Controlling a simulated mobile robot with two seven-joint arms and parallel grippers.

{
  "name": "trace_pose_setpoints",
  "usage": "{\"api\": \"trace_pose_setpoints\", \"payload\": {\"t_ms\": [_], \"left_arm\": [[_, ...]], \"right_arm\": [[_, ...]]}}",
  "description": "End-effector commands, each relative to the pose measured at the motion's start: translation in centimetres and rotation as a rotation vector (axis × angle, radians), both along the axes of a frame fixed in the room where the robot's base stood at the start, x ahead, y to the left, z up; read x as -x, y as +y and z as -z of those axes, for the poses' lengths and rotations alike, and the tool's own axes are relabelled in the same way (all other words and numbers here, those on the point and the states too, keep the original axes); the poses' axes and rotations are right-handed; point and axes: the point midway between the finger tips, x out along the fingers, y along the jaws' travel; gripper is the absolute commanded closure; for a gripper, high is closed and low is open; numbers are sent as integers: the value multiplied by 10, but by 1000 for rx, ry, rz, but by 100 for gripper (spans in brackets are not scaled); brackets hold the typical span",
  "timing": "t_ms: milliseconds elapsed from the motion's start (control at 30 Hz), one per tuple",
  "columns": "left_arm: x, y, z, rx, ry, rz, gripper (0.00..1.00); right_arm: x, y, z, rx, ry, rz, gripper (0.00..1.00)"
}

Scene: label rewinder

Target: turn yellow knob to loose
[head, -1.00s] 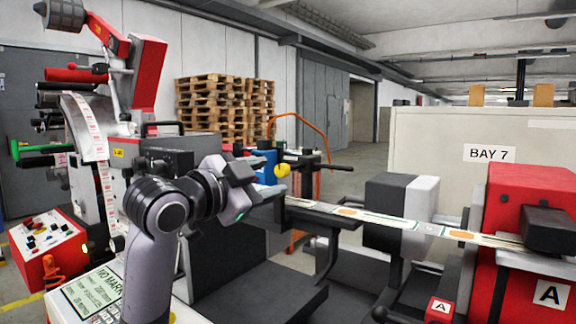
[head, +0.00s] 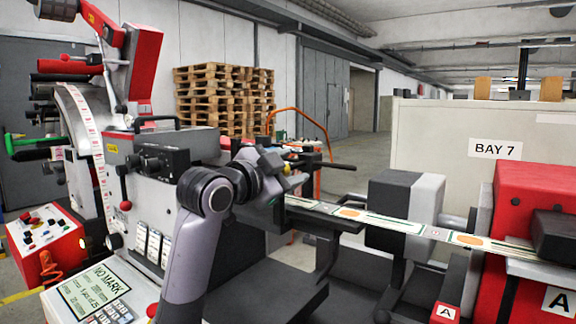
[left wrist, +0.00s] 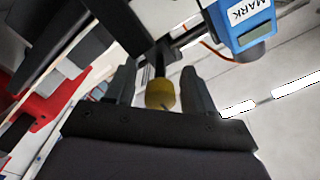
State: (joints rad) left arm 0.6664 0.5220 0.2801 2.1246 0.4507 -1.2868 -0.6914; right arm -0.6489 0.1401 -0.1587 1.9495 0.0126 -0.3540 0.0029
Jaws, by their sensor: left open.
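The yellow knob (left wrist: 160,94) shows in the left wrist view on the end of a dark shaft. My left gripper (left wrist: 158,82) is open, with one finger on each side of the knob and a visible gap to each. In the head view the left gripper (head: 277,166) is at the label web's near end, and only a small bit of the yellow knob (head: 287,169) shows past it. I cannot tell how deep the knob sits between the fingers. My right gripper is not in view.
A blue device labelled MARK (left wrist: 246,28) is close beyond the right finger in the wrist view. The label web (head: 380,219) runs right to a red unit (head: 520,190).

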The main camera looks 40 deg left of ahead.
Motion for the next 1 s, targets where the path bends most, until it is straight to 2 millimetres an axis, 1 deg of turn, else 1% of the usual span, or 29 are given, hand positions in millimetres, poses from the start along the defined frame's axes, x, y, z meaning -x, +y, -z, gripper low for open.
{"api": "trace_pose_setpoints", "payload": {"t_ms": [233,267,300,367,400,767,1000], "left_arm": [[-1,0,0,0,0,0,46],[-1,0,0,0,0,0,56],[-1,0,0,0,0,0,69],[-1,0,0,0,0,0,88],[-1,0,0,0,0,0,100],[-1,0,0,38,-4,0,100],[-1,0,0,176,-18,0,100]], "right_arm": [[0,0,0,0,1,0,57],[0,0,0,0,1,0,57],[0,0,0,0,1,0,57],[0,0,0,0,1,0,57],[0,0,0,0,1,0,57],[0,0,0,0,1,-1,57],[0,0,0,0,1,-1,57]]}}
